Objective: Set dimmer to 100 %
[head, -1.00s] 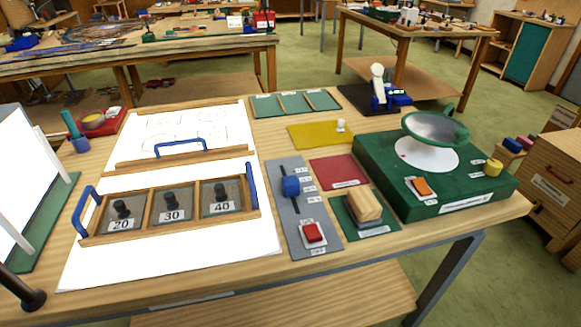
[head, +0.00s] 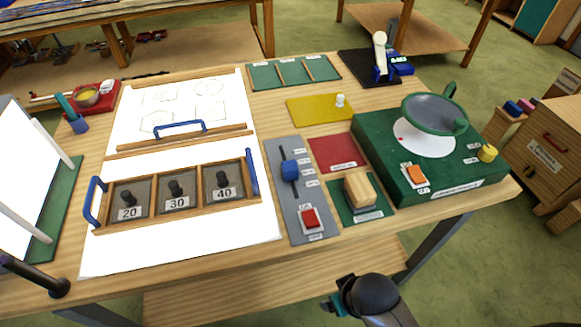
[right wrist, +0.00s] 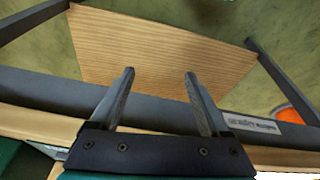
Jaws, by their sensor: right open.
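The dimmer is a grey panel (head: 312,198) with a vertical dark slot, lying near the middle of the table. Its blue slider knob (head: 289,170) sits around the middle of the slot. Small white labels, too small to read, run along the slot's right side. A red switch (head: 310,217) is at the panel's near end. My right gripper (head: 337,302) is in front of the table's near edge, below and apart from the panel. In the right wrist view its two fingers (right wrist: 159,78) are spread with nothing between them. My left gripper is not in view.
A wooden block (head: 361,190) on a green plate stands right of the panel. A green box (head: 440,185) with a round dish is farther right. A wooden tray (head: 178,232) with several knobbed weights lies left. A lower wooden shelf (right wrist: 155,45) shows beneath the table edge.

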